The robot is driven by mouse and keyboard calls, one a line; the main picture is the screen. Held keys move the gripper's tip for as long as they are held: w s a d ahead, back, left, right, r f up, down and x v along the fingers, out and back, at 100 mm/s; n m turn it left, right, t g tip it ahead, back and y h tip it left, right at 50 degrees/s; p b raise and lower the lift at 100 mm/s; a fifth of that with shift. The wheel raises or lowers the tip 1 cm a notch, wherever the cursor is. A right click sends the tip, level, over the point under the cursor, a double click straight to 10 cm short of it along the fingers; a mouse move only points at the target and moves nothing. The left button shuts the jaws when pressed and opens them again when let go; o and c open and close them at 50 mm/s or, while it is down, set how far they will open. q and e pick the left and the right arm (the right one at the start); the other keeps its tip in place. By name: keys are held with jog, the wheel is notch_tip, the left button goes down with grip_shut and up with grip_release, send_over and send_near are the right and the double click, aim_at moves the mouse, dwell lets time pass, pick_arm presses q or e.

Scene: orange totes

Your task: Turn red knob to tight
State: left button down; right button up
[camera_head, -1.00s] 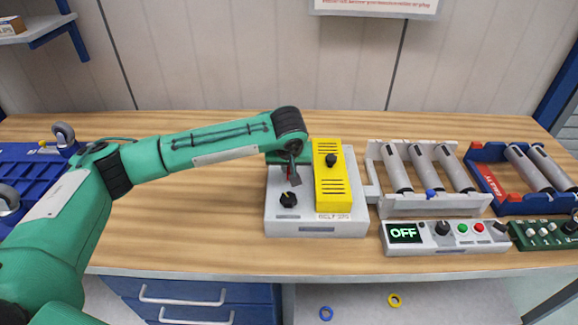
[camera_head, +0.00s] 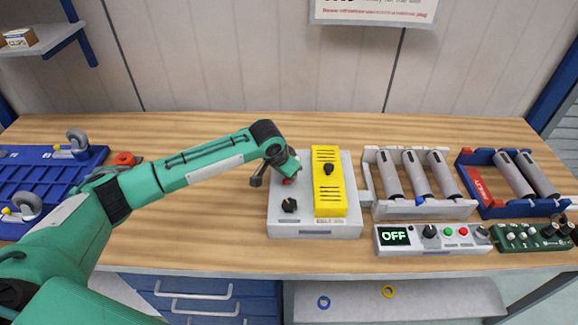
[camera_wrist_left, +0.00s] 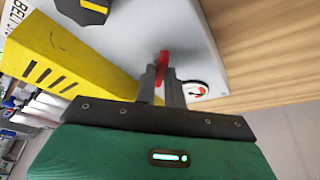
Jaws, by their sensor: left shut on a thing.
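The red knob (camera_wrist_left: 163,62) sits on the light grey top of a box unit. In the wrist view it stands between the two grey fingers of my left gripper (camera_wrist_left: 162,78), which is shut on it. In the head view the gripper (camera_head: 288,180) is over the rear left of the unit (camera_head: 300,229), beside its yellow block (camera_head: 329,197). Only a small red part of the knob (camera_head: 287,181) shows there, below the green gripper body. A round white dial (camera_wrist_left: 196,89) with a red mark lies beside the fingers. My right gripper is not in view.
A black knob (camera_head: 289,205) is in front of the gripper, another (camera_head: 328,169) on the yellow block. Right are a roller rack (camera_head: 420,209), a control box reading OFF (camera_head: 450,247) and a blue rack (camera_head: 525,208). A blue tray (camera_head: 40,180) is left.

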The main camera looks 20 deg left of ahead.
pick_arm(q)
jog(key=m+h+p, duration=0.1)
jog(key=m, duration=0.1)
jog(key=shift+a+r+m, duration=0.1)
jog(key=shift+m, duration=0.3)
jog(key=shift+w+m+g+h+p, duration=0.1)
jog(key=shift+m+g+h+p, duration=0.3)
jog(key=shift+m, duration=0.5)
jog(key=m+g, duration=0.1)
jog(key=m, duration=0.2)
jog(key=shift+w+b, duration=0.1)
jog(key=shift+b, duration=0.2)
jog(key=shift+m+g+h, duration=0.3)
jog(key=shift+m, duration=0.4)
jog(key=c, duration=1.5)
grip_release()
